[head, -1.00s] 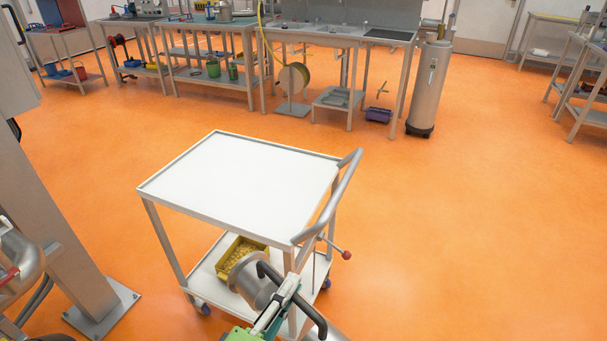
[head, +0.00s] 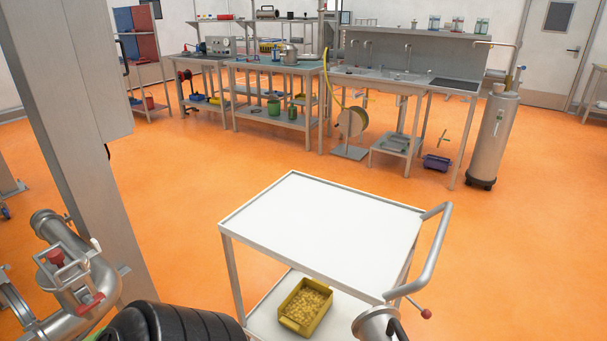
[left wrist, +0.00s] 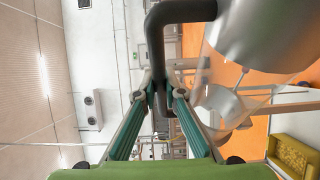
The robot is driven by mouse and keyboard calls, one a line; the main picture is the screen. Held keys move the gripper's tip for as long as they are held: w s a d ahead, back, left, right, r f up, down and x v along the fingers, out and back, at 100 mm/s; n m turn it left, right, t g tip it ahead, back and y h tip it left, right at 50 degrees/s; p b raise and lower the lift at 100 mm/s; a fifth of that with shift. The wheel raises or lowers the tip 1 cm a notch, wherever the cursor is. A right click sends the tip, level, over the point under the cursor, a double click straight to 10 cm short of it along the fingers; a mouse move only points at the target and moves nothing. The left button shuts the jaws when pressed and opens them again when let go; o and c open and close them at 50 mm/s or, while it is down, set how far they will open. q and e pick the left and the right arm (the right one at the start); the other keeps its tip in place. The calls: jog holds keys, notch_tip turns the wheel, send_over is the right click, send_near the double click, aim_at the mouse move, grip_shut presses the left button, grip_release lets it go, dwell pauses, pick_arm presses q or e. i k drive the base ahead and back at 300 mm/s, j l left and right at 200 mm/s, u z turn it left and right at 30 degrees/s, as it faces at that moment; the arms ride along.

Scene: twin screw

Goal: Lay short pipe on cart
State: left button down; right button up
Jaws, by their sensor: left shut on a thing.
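The short pipe (head: 372,323) is a shiny metal piece with a black handle (head: 398,330), partly in view at the bottom edge of the head view. In the left wrist view my left gripper (left wrist: 164,95) is shut on the black handle (left wrist: 155,45), with the pipe's metal body (left wrist: 262,35) at the upper right. The cart (head: 320,220) has a bare white top and a grey push handle on its right. The pipe shows in front of the cart's near right side, and I see no contact with the top. My right gripper is not in view.
A yellow bin (head: 306,306) of small pieces sits on the cart's lower shelf. A red-knobbed lever (head: 426,314) sticks out at the right. A grey column (head: 85,150) and metal piping (head: 75,275) stand at the left. Orange floor behind the cart is clear.

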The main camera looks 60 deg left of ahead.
aim_at(321, 219)
jog(key=k+j, duration=0.2)
jog(key=j, duration=0.15)
jog(key=k+j, duration=0.2)
jog(key=j, duration=0.15)
jog(key=k+j, duration=0.2)
jog(key=j, duration=0.15)
jog(key=k+j, duration=0.2)
jog(key=j, duration=0.15)
